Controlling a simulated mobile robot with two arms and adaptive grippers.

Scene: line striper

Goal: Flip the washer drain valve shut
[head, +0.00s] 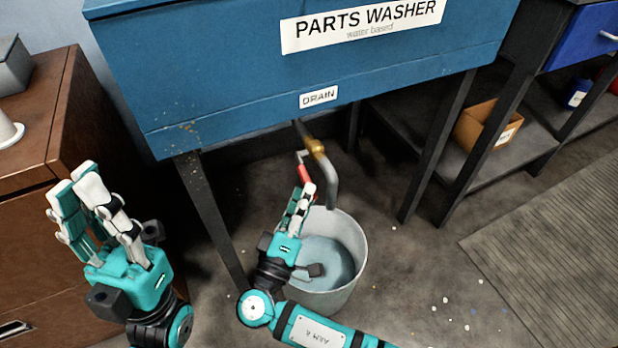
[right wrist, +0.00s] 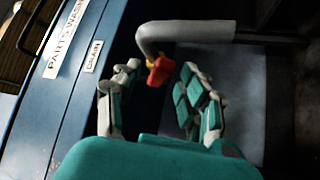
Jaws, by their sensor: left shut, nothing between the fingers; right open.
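The drain valve is a brass body (head: 315,147) on the pipe under the blue parts washer (head: 230,75). Its red handle (head: 304,174) hangs down beside the grey spout (head: 331,185). In the right wrist view the red handle (right wrist: 159,71) lies just beyond and between my right fingertips. My right gripper (head: 304,197) is open, right below the handle in the head view; contact cannot be told. My left gripper (head: 90,190) is shut and empty, far left of the valve.
A grey bucket (head: 349,250) with bluish liquid stands below the spout, partly behind my right gripper. The washer's dark legs (head: 212,215) stand either side. A brown cabinet (head: 30,215) is at left. A cardboard box (head: 485,125) sits on a low shelf at right.

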